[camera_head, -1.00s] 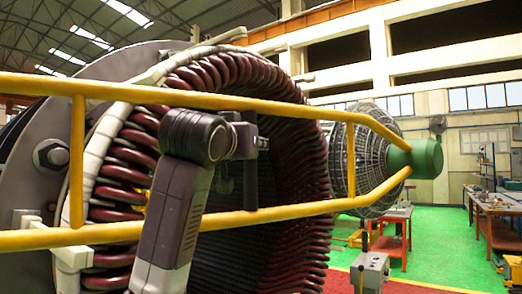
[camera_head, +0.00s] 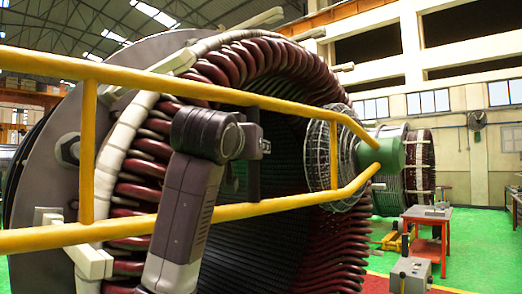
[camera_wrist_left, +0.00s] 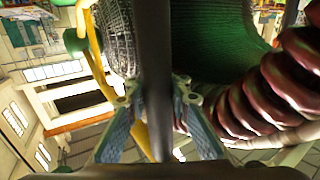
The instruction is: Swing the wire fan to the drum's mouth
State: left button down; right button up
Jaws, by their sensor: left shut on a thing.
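The wire fan (camera_head: 318,152) is a round grey wire cage with a green hub (camera_head: 382,152), carried at the far end of a yellow rail frame (camera_head: 300,107). It overlaps the right part of the drum's mouth in the head view; the depth gap cannot be told. The drum (camera_head: 225,75) is large, ringed with dark red coils. My left gripper (camera_head: 253,150) is shut on a dark upright bar between the yellow rails. In the left wrist view its blue fingers (camera_wrist_left: 158,125) flank the bar (camera_wrist_left: 154,60), with the fan (camera_wrist_left: 115,38) at upper left. My right gripper is out of view.
Dark red coils (camera_wrist_left: 268,95) lie close right of my left gripper in the wrist view. A red table (camera_head: 428,222) and a grey box (camera_head: 411,274) stand at the right. Another coil-ended cylinder (camera_head: 418,165) is behind the hub. Green floor is open at the right.

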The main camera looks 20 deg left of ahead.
pick_arm(q)
jog(key=shift+s+a+r, duration=0.1)
jog(key=shift+a+r, duration=0.35)
jog(key=shift+a, duration=0.15)
jog(key=c, duration=2.2)
grip_release()
jog(key=shift+a, duration=0.2)
jog(key=o, duration=0.3)
jog(key=shift+a, duration=0.3)
jog(key=shift+o, duration=1.1)
jog(key=shift+s+a, duration=0.15)
jog(key=shift+a, duration=0.05)
jog(key=s+d, duration=0.1)
jog(key=s, duration=1.2)
jog(key=shift+d, duration=0.3)
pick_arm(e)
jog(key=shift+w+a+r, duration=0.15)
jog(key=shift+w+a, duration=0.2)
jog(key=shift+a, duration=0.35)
pick_arm(q)
jog(key=shift+r, duration=0.15)
